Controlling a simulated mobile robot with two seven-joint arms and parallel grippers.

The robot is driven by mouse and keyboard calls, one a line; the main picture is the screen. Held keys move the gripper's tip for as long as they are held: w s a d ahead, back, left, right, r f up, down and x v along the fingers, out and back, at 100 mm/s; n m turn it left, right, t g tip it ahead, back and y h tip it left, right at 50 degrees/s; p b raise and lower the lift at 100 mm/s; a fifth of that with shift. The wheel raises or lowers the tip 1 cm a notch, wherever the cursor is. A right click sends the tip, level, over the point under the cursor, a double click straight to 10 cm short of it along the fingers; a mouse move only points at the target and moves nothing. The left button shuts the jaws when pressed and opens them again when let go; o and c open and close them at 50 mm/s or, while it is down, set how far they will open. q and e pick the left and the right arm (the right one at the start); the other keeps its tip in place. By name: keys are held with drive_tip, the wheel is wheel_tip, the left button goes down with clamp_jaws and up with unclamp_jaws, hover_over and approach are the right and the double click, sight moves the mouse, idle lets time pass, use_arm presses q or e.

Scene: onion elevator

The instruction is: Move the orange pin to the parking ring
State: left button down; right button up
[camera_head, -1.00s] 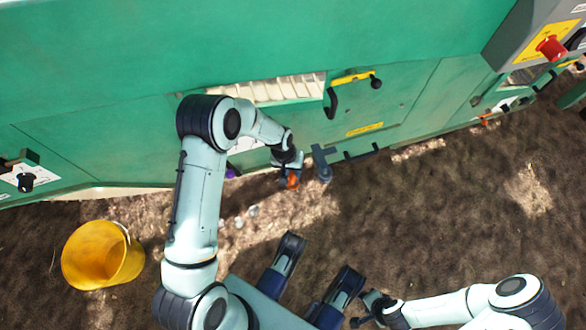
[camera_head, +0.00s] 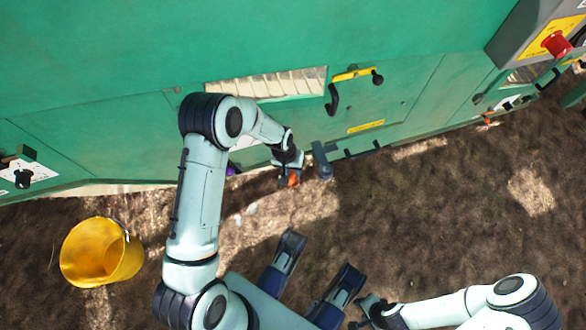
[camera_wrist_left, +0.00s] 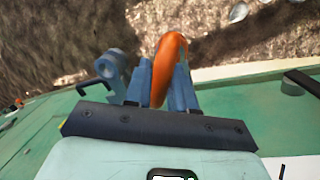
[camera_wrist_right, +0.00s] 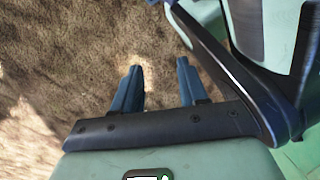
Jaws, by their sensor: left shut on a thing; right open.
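The orange pin (camera_head: 293,180) is held in my left gripper (camera_head: 287,172), close in front of the green machine wall. In the left wrist view the orange pin (camera_wrist_left: 170,62) stands between the two fingers of my left gripper (camera_wrist_left: 160,88), which are shut on it. A blue-grey bracket (camera_head: 321,160) with a round end is just right of the pin; it also shows left of the fingers in the left wrist view (camera_wrist_left: 117,68). I cannot tell for sure which part is the parking ring. My right gripper (camera_wrist_right: 155,85) is open and empty above bare soil.
The green machine (camera_head: 420,95) fills the back, with black handles and a yellow bar (camera_head: 352,75). A red button (camera_head: 556,43) is at the far right. The ground at right is clear.

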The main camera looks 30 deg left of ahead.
use_arm(q)
drive_tip(key=c, duration=0.9)
unclamp_jaws()
drive_tip(key=shift+o, duration=0.2)
wheel_tip(320, 180, up, 7)
drive_tip(key=a+p, duration=0.1)
drive_tip(key=p, duration=0.1)
drive_tip(key=shift+s+a+r, duration=0.2)
drive_tip(key=shift+s, duration=0.05)
use_arm(e)
drive_tip(key=shift+t, duration=0.9)
drive_tip(key=w+r, duration=0.2)
drive_tip(key=w, duration=0.1)
drive_tip(key=w+r, duration=0.1)
drive_tip(key=shift+w+a+r, duration=0.1)
drive_tip(key=shift+w+a, duration=0.25)
drive_tip(key=shift+w, duration=0.05)
drive_tip(key=shift+s, duration=0.1)
